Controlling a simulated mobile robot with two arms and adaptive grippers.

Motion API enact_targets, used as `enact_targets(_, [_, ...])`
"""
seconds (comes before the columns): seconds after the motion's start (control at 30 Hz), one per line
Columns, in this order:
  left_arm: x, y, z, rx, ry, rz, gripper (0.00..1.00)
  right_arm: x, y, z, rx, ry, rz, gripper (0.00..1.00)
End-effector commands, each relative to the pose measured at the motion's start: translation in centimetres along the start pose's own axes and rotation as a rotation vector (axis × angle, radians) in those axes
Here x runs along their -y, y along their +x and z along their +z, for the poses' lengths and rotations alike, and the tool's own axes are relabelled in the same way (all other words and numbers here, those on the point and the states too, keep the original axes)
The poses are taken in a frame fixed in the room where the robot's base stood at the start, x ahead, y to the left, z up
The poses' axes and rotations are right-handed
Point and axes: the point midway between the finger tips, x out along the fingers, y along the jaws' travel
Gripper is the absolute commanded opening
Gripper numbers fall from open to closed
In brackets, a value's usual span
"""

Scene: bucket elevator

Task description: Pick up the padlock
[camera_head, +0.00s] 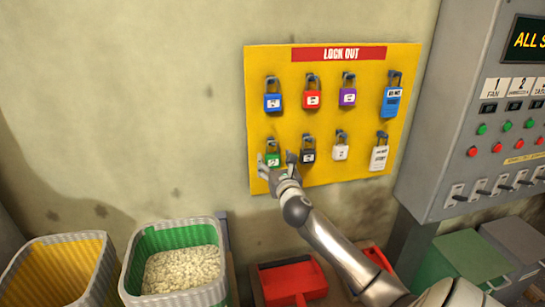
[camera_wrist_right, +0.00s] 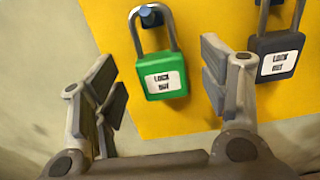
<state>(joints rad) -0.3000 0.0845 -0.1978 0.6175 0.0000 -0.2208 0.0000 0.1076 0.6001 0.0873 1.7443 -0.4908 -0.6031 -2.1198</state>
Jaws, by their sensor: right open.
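Several padlocks hang on pegs on a yellow lockout board (camera_head: 375,60). A green padlock (camera_head: 273,158) hangs at the lower left; it also shows in the right wrist view (camera_wrist_right: 161,77), with its shackle over a dark peg. My right gripper (camera_head: 276,160) is open in front of the green padlock. In the right wrist view its fingers (camera_wrist_right: 165,90) stand to either side of the green padlock, apart from it. A black padlock (camera_head: 308,154) hangs just right of it and shows behind the right finger in the wrist view (camera_wrist_right: 279,50). My left gripper is not in view.
Blue (camera_head: 272,101), red (camera_head: 312,100), purple (camera_head: 347,96) and white (camera_head: 340,151) padlocks hang around. A grey control panel (camera_head: 455,120) stands right. Bins (camera_head: 170,235) and a red scoop-like container (camera_head: 292,280) are below.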

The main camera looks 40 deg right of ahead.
Motion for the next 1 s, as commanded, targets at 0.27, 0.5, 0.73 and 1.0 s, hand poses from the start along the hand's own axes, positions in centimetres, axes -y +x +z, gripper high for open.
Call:
enact_targets(0.27, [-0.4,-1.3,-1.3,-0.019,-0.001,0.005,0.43,0.1,3.1,0.3,0.000,0.002,-0.002,0.68])
enact_targets(0.5, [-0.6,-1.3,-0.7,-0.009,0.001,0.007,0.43,0.0,3.6,0.1,0.000,0.000,0.000,0.68])
enact_targets(0.73, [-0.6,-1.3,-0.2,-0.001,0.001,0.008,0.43,0.0,3.5,0.1,0.000,0.000,0.000,0.52])
enact_targets(1.0, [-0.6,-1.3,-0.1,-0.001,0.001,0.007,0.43,0.1,3.5,0.1,0.000,0.000,0.000,0.18])
